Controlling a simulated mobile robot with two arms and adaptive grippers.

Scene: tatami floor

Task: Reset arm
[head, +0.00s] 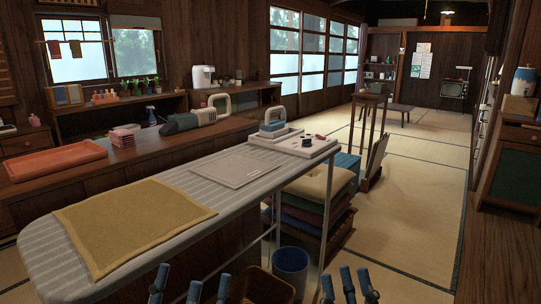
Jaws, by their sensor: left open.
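My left gripper (191,287) shows at the bottom edge, left of the middle. Its blue-grey fingertips stand apart with nothing between them, so it is open. My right gripper (347,287) shows at the bottom edge, right of the middle. Its fingertips stand closer together, and the lower part is cut off, so I cannot tell its opening. I see nothing held in it. Both are low, at the near side of the ironing board (185,190).
A yellow cloth (135,222), a pale flat panel (234,170) and an iron (272,127) are on the board. A blue bin (291,268) and a brown basket (262,287) stand below, close to my grippers. Cushions (305,205) are stacked beneath. Tatami (410,210) is clear at right.

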